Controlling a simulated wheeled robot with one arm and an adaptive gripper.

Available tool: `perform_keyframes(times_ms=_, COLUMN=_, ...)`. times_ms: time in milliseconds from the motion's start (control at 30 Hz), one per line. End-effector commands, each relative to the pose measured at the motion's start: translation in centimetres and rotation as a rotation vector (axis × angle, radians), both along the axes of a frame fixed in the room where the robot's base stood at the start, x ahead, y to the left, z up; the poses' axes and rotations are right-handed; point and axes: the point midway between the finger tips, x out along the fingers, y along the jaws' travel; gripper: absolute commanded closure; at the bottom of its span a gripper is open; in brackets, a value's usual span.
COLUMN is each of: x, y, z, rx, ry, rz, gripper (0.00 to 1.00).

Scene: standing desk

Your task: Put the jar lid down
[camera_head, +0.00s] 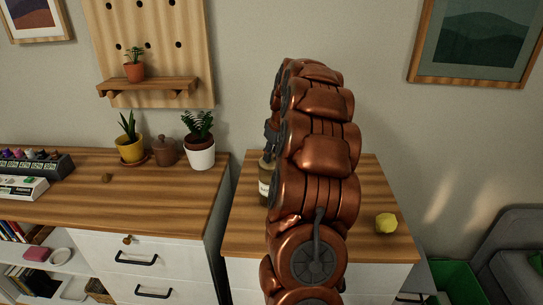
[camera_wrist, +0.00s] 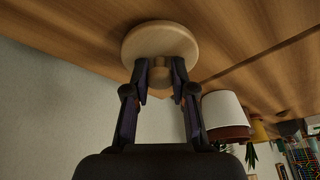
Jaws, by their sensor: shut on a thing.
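The jar lid (camera_wrist: 160,43) is a pale wooden disc with a small round knob, seen in the wrist view, where the scene appears upside down. My gripper (camera_wrist: 161,76) is shut on the lid's knob, one dark finger on each side. The lid's disc faces the wooden desk top (camera_wrist: 75,28). I cannot tell whether it touches the wood.
A labelled bottle or jar (camera_head: 264,187) is partly hidden behind my arm on the right desk (camera_head: 240,228). A lemon (camera_head: 386,222) lies at its right. On the left cabinet stand a white-potted plant (camera_head: 201,157), a brown lidded pot (camera_head: 164,152) and a yellow-potted plant (camera_head: 130,150).

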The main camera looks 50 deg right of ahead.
Motion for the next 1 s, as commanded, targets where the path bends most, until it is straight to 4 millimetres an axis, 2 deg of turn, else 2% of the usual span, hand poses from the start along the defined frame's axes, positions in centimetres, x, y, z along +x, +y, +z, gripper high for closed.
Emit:
perform_keyframes(times_ms=100, x=-0.05, y=0.07, z=-0.84, rx=0.001, ry=0.001, rz=0.0, gripper=1.0)
perform_keyframes(times_ms=433, x=-0.01, y=0.03, z=-1.13, rx=0.0, ry=0.0, rz=0.0, gripper=1.0)
perform_keyframes(times_ms=467, x=-0.01, y=0.02, z=-1.14, rx=0.0, ry=0.0, rz=0.0, gripper=0.74)
perform_keyframes(times_ms=700, x=-0.02, y=0.02, z=-1.04, rx=0.0, ry=0.0, rz=0.0, gripper=0.5)
perform_keyframes(times_ms=1000, x=-0.02, y=0.02, z=-0.9, rx=0.0, ry=0.0, rz=0.0, gripper=0.5)
